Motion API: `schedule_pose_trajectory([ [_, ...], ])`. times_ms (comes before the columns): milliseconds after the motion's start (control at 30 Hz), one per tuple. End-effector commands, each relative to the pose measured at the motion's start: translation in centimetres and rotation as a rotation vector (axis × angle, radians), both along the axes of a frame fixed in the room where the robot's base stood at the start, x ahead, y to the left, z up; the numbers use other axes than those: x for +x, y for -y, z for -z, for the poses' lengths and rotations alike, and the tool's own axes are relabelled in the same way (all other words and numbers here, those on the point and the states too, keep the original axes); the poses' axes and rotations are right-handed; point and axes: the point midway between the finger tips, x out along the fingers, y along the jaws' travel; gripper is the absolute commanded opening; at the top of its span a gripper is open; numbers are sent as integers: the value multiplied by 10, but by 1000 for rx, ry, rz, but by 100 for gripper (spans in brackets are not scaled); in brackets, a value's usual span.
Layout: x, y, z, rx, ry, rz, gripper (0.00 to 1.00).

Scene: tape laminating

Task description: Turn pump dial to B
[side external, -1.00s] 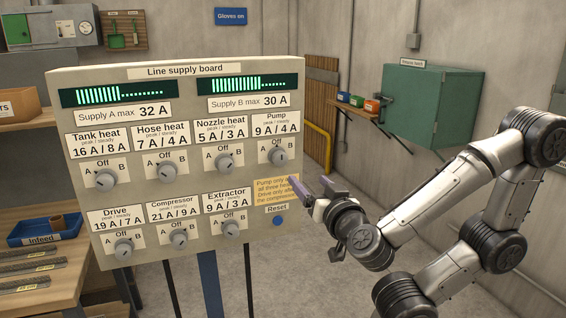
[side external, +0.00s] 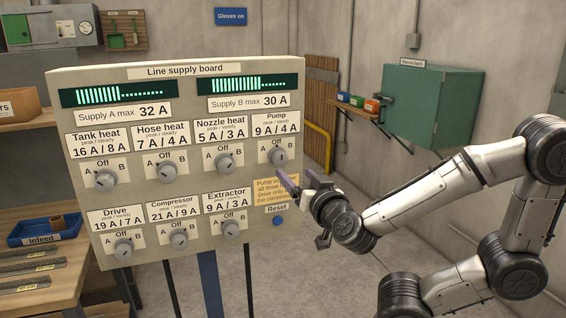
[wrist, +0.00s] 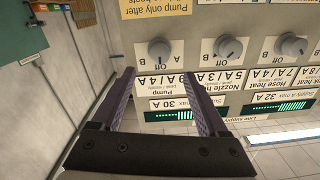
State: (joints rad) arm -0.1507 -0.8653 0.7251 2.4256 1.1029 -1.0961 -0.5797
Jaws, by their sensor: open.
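The line supply board (side external: 180,205) faces the side camera. Its pump dial (side external: 278,156) is a grey knob at the upper right, with A on its left, Off above and B on its right. In the upside-down wrist view, the pump dial (wrist: 159,50) lies just beyond and between my fingertips. My gripper (side external: 298,182) is open and empty, in front of the board and a little below the pump dial. The wrist view also shows the open purple fingers of my gripper (wrist: 159,79). They appear apart from the knob.
The nozzle heat dial (side external: 225,161) is left of the pump dial. A yellow note (side external: 270,196) and a blue Reset button (side external: 278,221) sit below it. Two green meters (side external: 130,95) top the board. A green cabinet (side external: 430,105) hangs on the right wall.

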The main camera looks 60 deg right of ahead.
Motion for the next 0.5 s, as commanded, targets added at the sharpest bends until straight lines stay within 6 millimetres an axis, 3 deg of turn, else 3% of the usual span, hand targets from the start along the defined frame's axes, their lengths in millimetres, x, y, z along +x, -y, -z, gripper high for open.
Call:
schedule_pose_trajectory([
  [500, 38, 39, 1, 0, -6, 6, 77],
])
